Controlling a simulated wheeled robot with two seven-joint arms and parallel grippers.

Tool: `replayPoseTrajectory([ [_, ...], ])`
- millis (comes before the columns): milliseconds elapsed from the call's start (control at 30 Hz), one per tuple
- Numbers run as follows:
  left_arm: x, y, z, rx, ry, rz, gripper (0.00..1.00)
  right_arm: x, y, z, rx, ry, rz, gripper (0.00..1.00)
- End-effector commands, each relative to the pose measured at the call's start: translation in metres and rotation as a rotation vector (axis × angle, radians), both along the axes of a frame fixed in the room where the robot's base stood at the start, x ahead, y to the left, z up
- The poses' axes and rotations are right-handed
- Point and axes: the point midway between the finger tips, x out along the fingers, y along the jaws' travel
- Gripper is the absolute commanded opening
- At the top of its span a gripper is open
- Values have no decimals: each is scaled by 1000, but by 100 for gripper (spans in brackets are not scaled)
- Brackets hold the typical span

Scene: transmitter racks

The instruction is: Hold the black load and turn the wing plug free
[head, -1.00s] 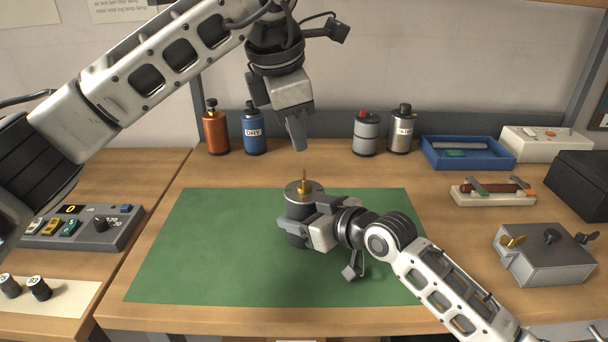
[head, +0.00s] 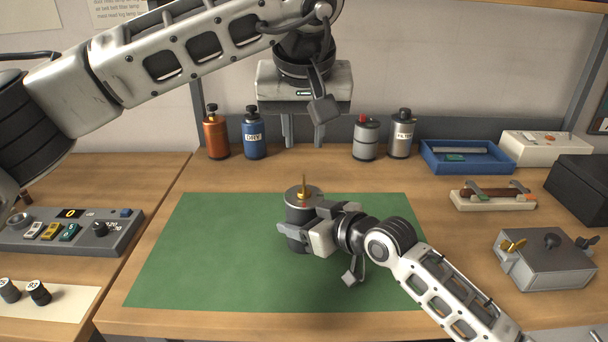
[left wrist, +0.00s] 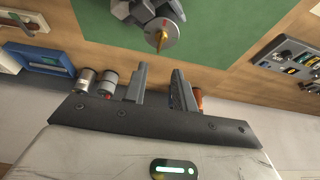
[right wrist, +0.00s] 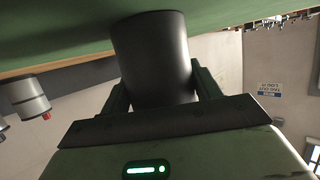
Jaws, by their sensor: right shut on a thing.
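The black load (head: 296,215) is an upright dark cylinder with a grey metal top, standing on the green mat (head: 200,250). The brass wing plug (head: 304,190) stands up from the middle of its top, and it also shows in the left wrist view (left wrist: 161,38). My right gripper (head: 300,228) is shut around the side of the load, and its fingers flank the black body (right wrist: 152,60) in the right wrist view. My left gripper (head: 304,130) is open and empty, fingers pointing down, above and behind the plug, apart from it.
An orange bottle (head: 215,135), a blue bottle (head: 253,137) and two grey canisters (head: 366,140) stand along the back. A blue tray (head: 466,168) and a grey metal box (head: 545,262) are to the right. A control panel (head: 70,238) is at left. The mat is otherwise clear.

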Motion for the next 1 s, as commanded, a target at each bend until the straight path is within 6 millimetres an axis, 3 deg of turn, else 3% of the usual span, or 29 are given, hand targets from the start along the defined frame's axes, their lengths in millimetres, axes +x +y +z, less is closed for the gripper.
replayPoseTrajectory([
  [500, 36, 0, -88, -2, 3, 5, 27, 0, 0, 0, 0, 0, 0, 27],
  [700, 41, 0, -101, -2, 0, 4, 27, 0, 0, 0, 0, 0, 0, 27],
  [1000, 42, 0, -102, -2, 0, 4, 24, 0, 0, 0, 0, 0, 0, 27],
])
